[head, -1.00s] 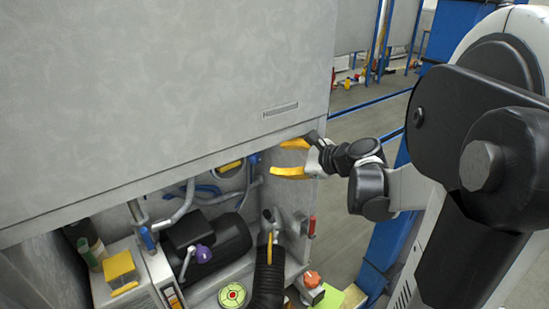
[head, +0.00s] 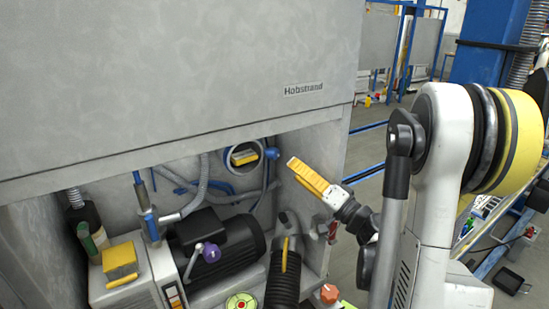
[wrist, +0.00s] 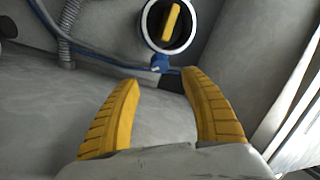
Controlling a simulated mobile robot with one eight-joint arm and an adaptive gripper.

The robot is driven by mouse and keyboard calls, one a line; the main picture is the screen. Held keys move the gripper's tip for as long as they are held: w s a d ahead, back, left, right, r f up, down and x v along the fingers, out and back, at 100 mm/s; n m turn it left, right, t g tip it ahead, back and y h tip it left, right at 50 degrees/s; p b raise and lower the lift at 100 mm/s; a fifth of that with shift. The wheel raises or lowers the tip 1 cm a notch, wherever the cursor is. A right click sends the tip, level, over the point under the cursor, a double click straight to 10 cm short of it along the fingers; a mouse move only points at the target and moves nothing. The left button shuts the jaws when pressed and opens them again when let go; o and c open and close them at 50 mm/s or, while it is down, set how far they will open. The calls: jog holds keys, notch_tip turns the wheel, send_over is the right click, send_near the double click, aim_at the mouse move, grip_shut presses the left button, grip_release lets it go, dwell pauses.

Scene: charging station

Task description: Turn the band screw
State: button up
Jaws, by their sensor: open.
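A blue knob (head: 271,153), which looks like the band screw, sits at the right side of a pale round band (head: 229,151) on the cabinet's back wall. A yellow bar shows inside the band. In the wrist view the blue knob (wrist: 160,63) is just below the band (wrist: 147,24), beyond the fingertips and roughly centred between them. My gripper (head: 292,165) has yellow fingers pointing up and left, to the right of the knob in the head view. In the wrist view my gripper (wrist: 160,80) is open and empty. It appears apart from the knob; the exact distance is unclear.
The large grey panel (head: 180,70) overhangs the open bay. Below are a black motor (head: 230,235), a ribbed black hose (head: 283,280) with a yellow lever, and a purple knob (head: 211,253). The bay's right side wall (head: 325,190) is close to my gripper.

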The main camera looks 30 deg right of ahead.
aim_at(277, 154)
jog(key=b+x, duration=0.2)
jog(key=x, duration=0.7)
jog(key=shift+w, duration=0.15)
grip_shut()
